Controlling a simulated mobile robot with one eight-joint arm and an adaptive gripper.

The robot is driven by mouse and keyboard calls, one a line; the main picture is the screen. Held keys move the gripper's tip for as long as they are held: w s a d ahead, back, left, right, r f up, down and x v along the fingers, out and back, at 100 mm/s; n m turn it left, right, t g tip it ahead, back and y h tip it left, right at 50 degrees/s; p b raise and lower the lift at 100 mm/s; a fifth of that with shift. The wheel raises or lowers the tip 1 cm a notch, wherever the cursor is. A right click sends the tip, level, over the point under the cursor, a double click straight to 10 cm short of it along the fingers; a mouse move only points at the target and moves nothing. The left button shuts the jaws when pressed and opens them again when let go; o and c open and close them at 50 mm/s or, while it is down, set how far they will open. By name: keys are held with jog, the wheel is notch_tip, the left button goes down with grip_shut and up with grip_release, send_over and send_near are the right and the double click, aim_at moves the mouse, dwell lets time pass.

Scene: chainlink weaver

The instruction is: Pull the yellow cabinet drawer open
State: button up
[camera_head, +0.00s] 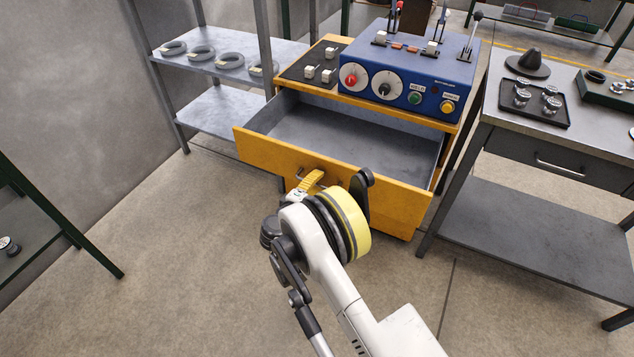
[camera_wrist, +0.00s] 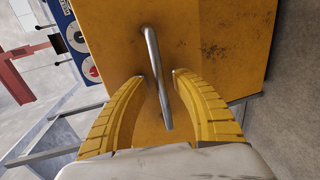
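The yellow cabinet drawer (camera_head: 390,198) stands well out from the cabinet, and its empty grey inside shows in the head view. Its yellow front fills much of the wrist view (camera_wrist: 215,35). A metal bar handle (camera_wrist: 151,45) is on this front. My gripper (camera_wrist: 159,76) is at the handle, with one yellow finger on each side of the bar. Small gaps show between the fingertips and the bar, so it looks open around the handle. In the head view my gripper (camera_head: 312,180) is in front of the drawer, and my wrist hides part of the front.
A blue control box (camera_head: 425,85) stands on the cabinet top. A grey workbench (camera_head: 525,135) is close on the right. A metal shelf (camera_head: 215,65) with grey rings is at the back left. The floor (camera_head: 180,250) left of my arm is clear.

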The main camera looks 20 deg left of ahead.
jog(key=shift+s, duration=0.1)
jog(key=v, duration=1.1)
jog(key=shift+s, duration=0.4)
jog(key=shift+a+r, duration=0.1)
jog(key=w+d+r+m+g+h, duration=0.2)
jog(key=w+d+r+m+g, duration=0.1)
jog(key=w+d+r, duration=0.65)
jog(key=s+d+r+m+g, duration=0.1)
jog(key=d+r+m+g, duration=0.1)
jog(key=d+r, duration=0.5)
jog(key=s+d+r+m+g, duration=0.1)
jog(key=d+r+m, duration=0.3)
jog(key=d, duration=0.6)
jog(key=s+d+r+m+g+y, duration=0.1)
jog(key=s+d+r+m, duration=0.15)
jog(key=s+d, duration=0.35)
jog(key=s+d+r+m+g, duration=0.1)
jog(key=s+d+r, duration=0.3)
jog(key=d, duration=0.4)
jog(key=s+d+m+y, duration=0.2)
jog(key=s+d+m, duration=0.2)
jog(key=s, duration=1)
jog(key=shift+d+m, duration=0.35)
jog(key=shift+d, duration=0.75)
